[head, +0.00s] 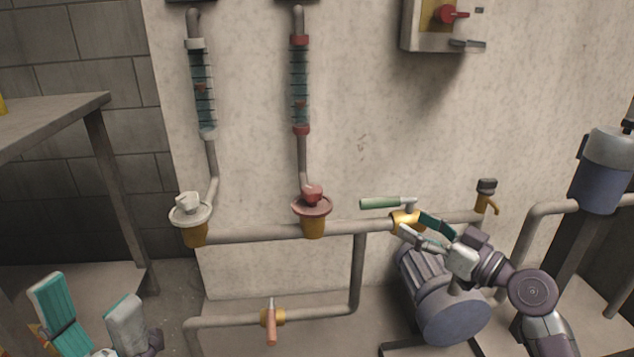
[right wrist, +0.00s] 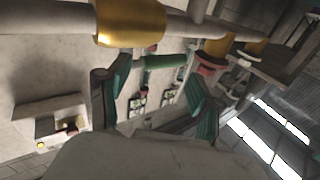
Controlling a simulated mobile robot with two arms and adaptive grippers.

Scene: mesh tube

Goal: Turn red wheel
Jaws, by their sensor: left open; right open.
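The red wheel (head: 312,205) sits on a brass valve body below the red-capped gauge tube, near the middle of the head view. In the right wrist view the reddish wheel (right wrist: 209,66) shows beyond the right finger. My right gripper (head: 421,230) is open beside the brass valve with the green lever (head: 382,203), to the right of the red wheel and apart from it. In the right wrist view the green lever (right wrist: 165,61) shows between the spread fingers (right wrist: 157,88). My left gripper (head: 92,306) is open and empty at the lower left, far from the wheel.
A white wheel (head: 190,213) stands on the same pipe (head: 262,233) at left. A lower valve with an orange handle (head: 271,326) is below. A grey-blue motor (head: 445,303) is under my right arm. A table (head: 55,118) stands at left.

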